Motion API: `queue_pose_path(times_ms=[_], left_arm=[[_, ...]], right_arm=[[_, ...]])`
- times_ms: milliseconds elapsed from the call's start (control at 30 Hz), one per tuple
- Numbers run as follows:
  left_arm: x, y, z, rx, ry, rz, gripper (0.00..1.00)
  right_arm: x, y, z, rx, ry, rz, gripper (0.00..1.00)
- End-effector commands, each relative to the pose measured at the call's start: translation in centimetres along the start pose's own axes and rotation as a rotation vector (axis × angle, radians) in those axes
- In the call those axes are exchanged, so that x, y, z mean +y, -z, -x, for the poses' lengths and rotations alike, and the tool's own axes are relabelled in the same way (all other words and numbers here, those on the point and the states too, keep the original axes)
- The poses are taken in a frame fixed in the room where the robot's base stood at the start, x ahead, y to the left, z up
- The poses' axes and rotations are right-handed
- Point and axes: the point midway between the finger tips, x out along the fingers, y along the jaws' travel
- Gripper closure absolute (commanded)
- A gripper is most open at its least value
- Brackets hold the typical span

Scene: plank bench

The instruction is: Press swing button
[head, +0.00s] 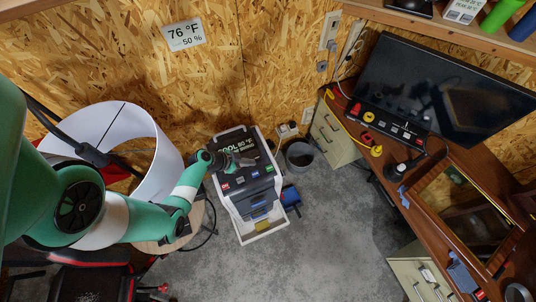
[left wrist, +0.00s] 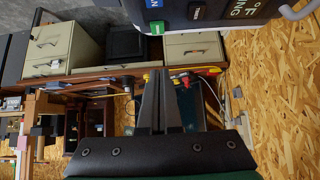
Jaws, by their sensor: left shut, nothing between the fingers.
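A white and grey air-conditioner unit (head: 249,205) stands on the floor against the wall. Its dark top panel has a display (head: 240,144) reading "COOL 80 °F", with a smaller line partly covered by my gripper. A row of coloured buttons (head: 247,179) runs along the panel's front edge; their labels are too small to read, so I cannot tell which is swing. My left gripper (head: 243,161) is over the panel, shut and empty. In the left wrist view its fingertips (left wrist: 158,72) are together, apart from the panel, whose edge shows a green button (left wrist: 157,28) at the top. My right gripper is not in view.
A white round lampshade (head: 125,135) stands left, by my left arm. A dark bin (head: 300,157) stands right of the unit. A brown desk (head: 440,165) with a monitor (head: 440,85) fills the right. Grey floor (head: 330,240) in front is clear.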

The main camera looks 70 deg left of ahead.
Motion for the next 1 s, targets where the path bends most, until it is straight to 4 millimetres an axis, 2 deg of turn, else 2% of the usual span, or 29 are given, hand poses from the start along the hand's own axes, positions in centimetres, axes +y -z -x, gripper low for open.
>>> queue_pose_path(times_ms=[233,367,800,900,1000], left_arm=[[0.0,-0.1,-0.2,0.001,0.000,-0.003,1.00],[0.0,-0.3,-1.2,0.001,-0.001,-0.006,1.00],[0.0,-0.7,-8.9,0.003,-0.001,-0.008,1.00],[0.0,-0.3,-10.7,0.001,-0.003,-0.007,1.00],[0.0,-1.5,-11.7,-0.002,-0.002,-0.001,1.00]], right_arm=[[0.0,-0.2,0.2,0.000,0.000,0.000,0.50],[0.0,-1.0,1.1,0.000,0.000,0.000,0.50],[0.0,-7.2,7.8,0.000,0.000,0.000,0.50],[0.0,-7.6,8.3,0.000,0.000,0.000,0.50],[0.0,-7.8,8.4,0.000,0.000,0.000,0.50]])
